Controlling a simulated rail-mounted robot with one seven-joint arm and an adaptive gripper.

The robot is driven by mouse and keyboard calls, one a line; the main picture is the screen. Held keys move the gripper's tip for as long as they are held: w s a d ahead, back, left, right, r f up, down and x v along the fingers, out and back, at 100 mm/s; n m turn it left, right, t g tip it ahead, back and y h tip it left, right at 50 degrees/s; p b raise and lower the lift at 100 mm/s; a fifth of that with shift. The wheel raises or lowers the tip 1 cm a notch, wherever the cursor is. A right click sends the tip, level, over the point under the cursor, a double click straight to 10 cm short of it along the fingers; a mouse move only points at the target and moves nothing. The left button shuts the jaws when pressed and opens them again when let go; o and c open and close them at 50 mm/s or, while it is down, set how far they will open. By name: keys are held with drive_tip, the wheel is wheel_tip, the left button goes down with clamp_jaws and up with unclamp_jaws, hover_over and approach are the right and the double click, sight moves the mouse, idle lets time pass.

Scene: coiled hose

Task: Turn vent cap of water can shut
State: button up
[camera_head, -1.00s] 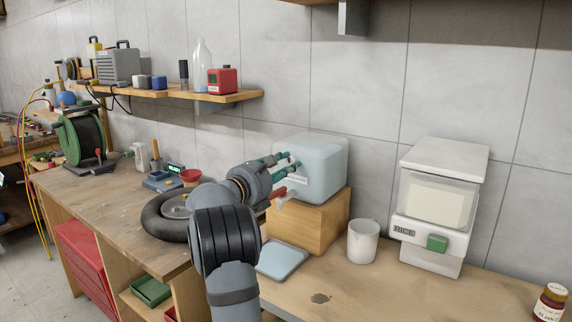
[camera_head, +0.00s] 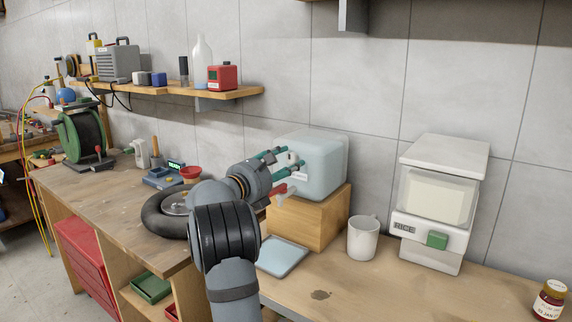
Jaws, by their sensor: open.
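The water can (camera_head: 325,165) is a pale blue, translucent, rounded block on a wooden box (camera_head: 315,220), right of the picture's middle. A small white knob (camera_head: 292,157), which looks like the vent cap, shows on its left face. A red tap handle (camera_head: 278,190) sits lower on that face. My gripper (camera_head: 294,158) reaches in from the left with its teal fingers apart, one above and one below the white knob. I cannot tell whether either finger touches it. The knob's base is partly hidden.
A blue tray (camera_head: 282,257) lies below the tap. A white mug (camera_head: 363,238) and a rice dispenser (camera_head: 437,205) stand to the right. A black coiled hose (camera_head: 165,215) lies left of my arm. A wooden shelf (camera_head: 225,96) hangs above left.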

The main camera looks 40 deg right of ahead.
drive_tip(key=v, duration=1.2)
drive_tip(key=shift+d, duration=0.1)
drive_tip(key=x, duration=1.2)
